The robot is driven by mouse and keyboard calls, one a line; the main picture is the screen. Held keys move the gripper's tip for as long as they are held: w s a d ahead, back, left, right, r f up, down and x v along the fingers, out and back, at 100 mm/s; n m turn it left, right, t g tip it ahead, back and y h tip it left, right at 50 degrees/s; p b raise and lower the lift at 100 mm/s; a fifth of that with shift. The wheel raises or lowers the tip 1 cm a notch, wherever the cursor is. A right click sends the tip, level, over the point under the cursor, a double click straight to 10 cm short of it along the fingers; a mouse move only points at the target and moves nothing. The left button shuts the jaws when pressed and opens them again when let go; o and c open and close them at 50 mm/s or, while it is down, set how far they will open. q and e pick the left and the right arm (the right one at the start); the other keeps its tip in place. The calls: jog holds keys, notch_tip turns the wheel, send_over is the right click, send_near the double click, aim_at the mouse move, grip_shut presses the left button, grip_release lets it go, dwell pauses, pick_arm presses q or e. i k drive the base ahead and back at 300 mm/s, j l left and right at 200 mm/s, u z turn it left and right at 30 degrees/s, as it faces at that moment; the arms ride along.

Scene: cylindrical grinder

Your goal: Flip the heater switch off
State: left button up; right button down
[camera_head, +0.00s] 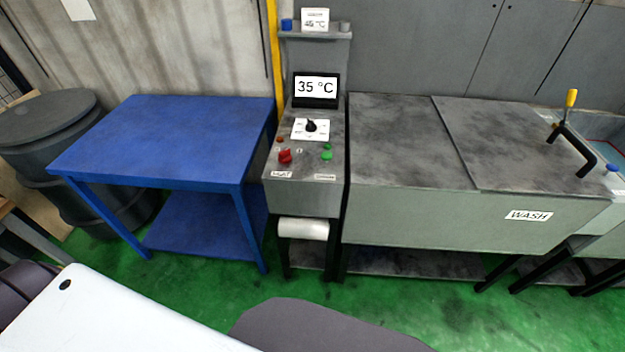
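A narrow grey control panel (309,190) stands between the blue table and the wash tank. It carries a red knob (285,156) at left, above a small white label (282,174) whose text is too small to read surely. A green control (327,153) sits at right above another label (325,178). A black dial (311,126) on a white plate is above them. A display (316,88) at the top reads 35 °C. I cannot tell from here which way the red knob is set. Neither of my grippers is in view.
A blue table (165,140) with a bare top stands left of the panel, with dark drums (50,120) beyond it. A grey tank marked WASH (430,215) with a closed lid and black handle (585,160) stands right. Green floor (200,280) is open in front.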

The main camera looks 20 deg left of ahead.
aim_at(284, 156)
jog(key=k+j+z, duration=0.15)
jog(key=j, duration=0.35)
jog(key=k+j+z, duration=0.1)
jog(key=k+j, duration=0.2)
jog(key=j, duration=0.2)
jog(key=k+j+z, duration=0.15)
jog(key=j, duration=0.35)
jog(key=k+j+z, duration=0.15)
jog(key=k+j, duration=0.2)
jog(key=k+j+z, duration=0.15)
jog(key=k+j, duration=0.15)
jog(key=j, duration=0.2)
